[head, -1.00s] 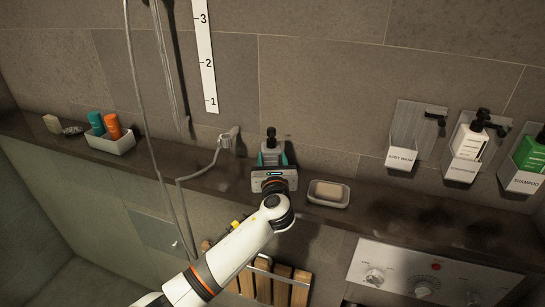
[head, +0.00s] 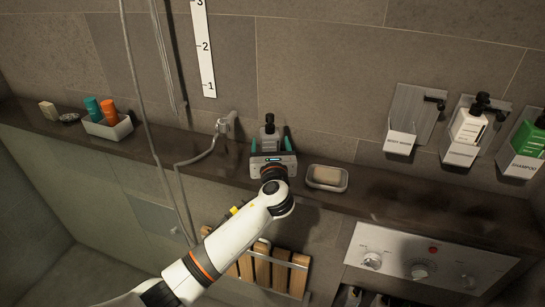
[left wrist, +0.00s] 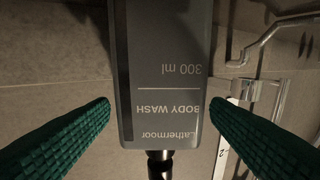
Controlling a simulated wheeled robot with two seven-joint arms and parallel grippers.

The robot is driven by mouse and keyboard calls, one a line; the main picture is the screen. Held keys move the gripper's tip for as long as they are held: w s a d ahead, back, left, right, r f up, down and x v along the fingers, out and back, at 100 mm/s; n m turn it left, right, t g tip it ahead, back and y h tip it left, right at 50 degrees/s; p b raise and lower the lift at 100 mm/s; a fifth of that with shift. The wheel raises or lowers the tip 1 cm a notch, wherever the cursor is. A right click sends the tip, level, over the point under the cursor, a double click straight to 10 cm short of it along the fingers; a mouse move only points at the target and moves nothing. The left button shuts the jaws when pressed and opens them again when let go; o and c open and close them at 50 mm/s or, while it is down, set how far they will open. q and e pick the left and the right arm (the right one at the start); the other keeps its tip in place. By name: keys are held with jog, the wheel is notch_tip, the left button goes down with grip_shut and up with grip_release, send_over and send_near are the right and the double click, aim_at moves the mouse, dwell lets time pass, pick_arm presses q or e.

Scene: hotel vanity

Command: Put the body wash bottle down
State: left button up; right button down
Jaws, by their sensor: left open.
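The grey body wash bottle (head: 269,136) with its dark pump stands upright on the stone ledge (head: 190,152) against the tiled wall, behind my left gripper. Its lower part is hidden by the gripper in the head view. My left gripper (head: 271,147) is open, with a green finger on either side of the bottle. In the left wrist view the bottle (left wrist: 168,70) appears upside down with its label readable, and there are gaps between it and both green fingers. My right gripper is in neither view.
A soap dish (head: 327,178) with a bar of soap sits just right of my gripper. A white tray (head: 108,129) with two bottles is at the left. An empty wall holder (head: 400,142) hangs beside two filled ones. A hose holder (head: 226,124) is left of the bottle.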

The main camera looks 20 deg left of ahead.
pick_arm(q)
jog(key=b+v, duration=0.2)
jog(key=v, duration=0.9)
jog(key=shift+s, duration=0.15)
jog(key=shift+f, duration=0.1)
jog(key=s+f+n+g+h, duration=0.2)
jog(key=s+f+n, duration=0.3)
jog(key=f, duration=0.8)
jog(key=s+f+n+g+h, duration=0.25)
jog(key=f+n, duration=0.45)
jog(key=f, duration=0.6)
jog(key=s+f+n+g+h, duration=0.3)
jog(key=f+n, duration=0.2)
jog(key=f, duration=0.8)
jog(key=s+a+f+n+g, duration=0.2)
jog(key=s+f+n, duration=0.1)
jog(key=s+f, duration=0.6)
jog(key=s+a+f+n+g, duration=0.3)
jog(key=s+f, duration=0.5)
jog(key=s, duration=0.1)
jog(key=s+a+f+n+g, duration=0.1)
jog(key=s+f+n, duration=0.1)
jog(key=s, duration=0.5)
jog(key=s+a+f+n+g+b, duration=0.1)
jog(key=s+f+n, duration=0.1)
jog(key=s+f, duration=0.2)
jog(key=s+a+f+n+g+y+b, duration=0.1)
jog(key=s+f+n, duration=0.1)
jog(key=s, duration=0.8)
jog(key=shift+f, duration=0.9)
